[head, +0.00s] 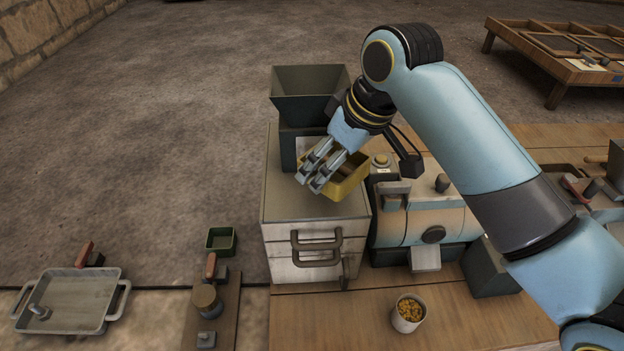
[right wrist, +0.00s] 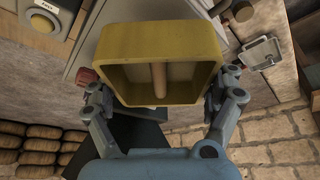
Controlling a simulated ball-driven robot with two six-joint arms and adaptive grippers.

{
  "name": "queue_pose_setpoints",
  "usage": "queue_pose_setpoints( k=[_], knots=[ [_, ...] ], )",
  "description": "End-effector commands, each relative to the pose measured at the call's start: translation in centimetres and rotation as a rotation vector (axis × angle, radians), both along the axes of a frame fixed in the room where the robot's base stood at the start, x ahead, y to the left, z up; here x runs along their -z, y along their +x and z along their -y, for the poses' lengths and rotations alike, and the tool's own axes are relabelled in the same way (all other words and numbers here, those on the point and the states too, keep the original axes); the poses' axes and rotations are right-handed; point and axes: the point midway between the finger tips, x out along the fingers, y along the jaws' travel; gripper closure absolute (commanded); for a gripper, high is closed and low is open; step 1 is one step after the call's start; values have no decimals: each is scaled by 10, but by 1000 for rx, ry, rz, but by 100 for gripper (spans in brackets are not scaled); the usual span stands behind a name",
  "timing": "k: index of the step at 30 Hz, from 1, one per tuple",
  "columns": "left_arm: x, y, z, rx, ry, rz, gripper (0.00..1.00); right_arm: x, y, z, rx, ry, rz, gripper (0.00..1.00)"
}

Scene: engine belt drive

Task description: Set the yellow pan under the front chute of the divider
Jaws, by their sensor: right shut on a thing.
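The yellow pan (head: 348,186) is held by my right gripper (head: 312,180) above the right part of a pale cabinet top (head: 290,207). In the right wrist view the pan (right wrist: 160,40) sits between the two fingers (right wrist: 165,100), its hollow side and a brown inner bar showing. A dark hopper (head: 310,95) rises behind the pan. Right of the cabinet stands a cream and blue rounded machine (head: 425,222) with a small pale chute-like flap (head: 426,259) low on its front. I cannot tell for certain which body is the divider. My left gripper is out of view.
A white cup of yellow bits (head: 408,314) stands on the wooden bench (head: 350,322) in front of the machine. A grey tray (head: 70,300), a green box (head: 221,240) and a board with tools (head: 212,325) lie at left. Bench between cabinet and cup is clear.

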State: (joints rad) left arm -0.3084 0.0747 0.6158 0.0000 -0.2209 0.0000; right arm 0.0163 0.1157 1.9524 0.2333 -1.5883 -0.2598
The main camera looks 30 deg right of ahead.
Motion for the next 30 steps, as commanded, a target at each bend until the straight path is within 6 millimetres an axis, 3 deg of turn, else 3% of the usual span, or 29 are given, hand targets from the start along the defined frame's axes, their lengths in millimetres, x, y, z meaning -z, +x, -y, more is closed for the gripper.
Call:
queue_pose_setpoints(
  k=[6, 16, 27, 28, 30],
  knots=[
    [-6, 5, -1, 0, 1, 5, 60, 18, 21, -23, -1, -1, -1, 51],
    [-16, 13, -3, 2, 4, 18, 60, 57, 23, -25, -2, -3, -2, 51],
    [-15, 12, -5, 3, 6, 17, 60, 63, 23, -24, -1, -3, 0, 51],
    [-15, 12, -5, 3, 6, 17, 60, 64, 23, -24, -1, -3, 0, 12],
    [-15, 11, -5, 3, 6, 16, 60, 63, 23, -24, -1, -3, 0, 3]
  ],
)
